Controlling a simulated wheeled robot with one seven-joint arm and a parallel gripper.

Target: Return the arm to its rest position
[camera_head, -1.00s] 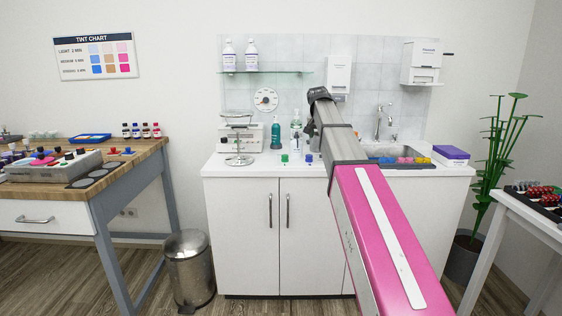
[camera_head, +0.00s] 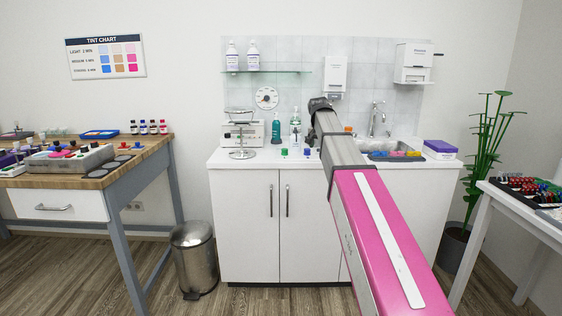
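My pink and grey arm (camera_head: 375,235) reaches forward from the lower right toward the white counter. Its dark far end (camera_head: 319,104) is raised in front of the tiled wall, above the counter top. My gripper's fingers are not visible; they are hidden behind or below the far end of the arm. I cannot see whether anything is held.
The white cabinet (camera_head: 247,225) stands ahead, with bottles and a sink on top. A wooden table (camera_head: 150,147) is at left, a steel bin (camera_head: 193,262) beside it. A white table (camera_head: 520,205) and a plant (camera_head: 490,135) are at right. Floor shows between them.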

